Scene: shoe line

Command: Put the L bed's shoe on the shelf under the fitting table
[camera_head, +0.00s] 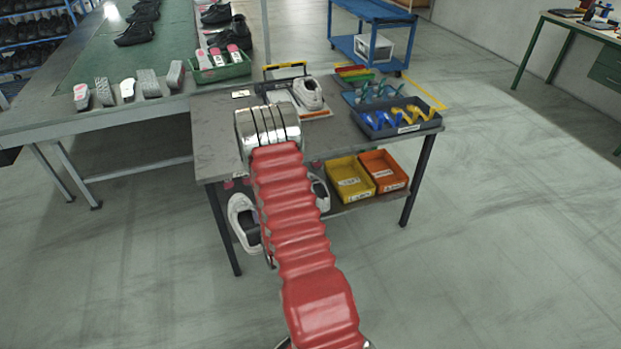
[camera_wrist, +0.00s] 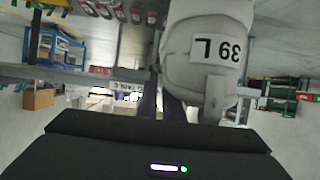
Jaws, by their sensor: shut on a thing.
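A pale grey-white shoe (camera_wrist: 205,50) with a "39 L" label, upside down in the picture, fills the upper middle of the wrist view. My gripper (camera_wrist: 170,103) is shut on it; the exact contact is unclear. In the head view my arm's metal wrist hides the gripper and most or all of the held shoe, above the left part of the fitting table (camera_head: 208,140). Another white shoe (camera_head: 309,93) rests on the back of the tabletop. The shelf (camera_head: 342,208) under the table shows at its right; my arm covers its middle.
A yellow bin (camera_head: 350,180) and an orange bin (camera_head: 384,171) take up the shelf's right part. A dark tray (camera_head: 428,124) of blue and yellow tools sits on the table's right. A green conveyor (camera_head: 172,50) adjoins at left. Open floor lies in front and right.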

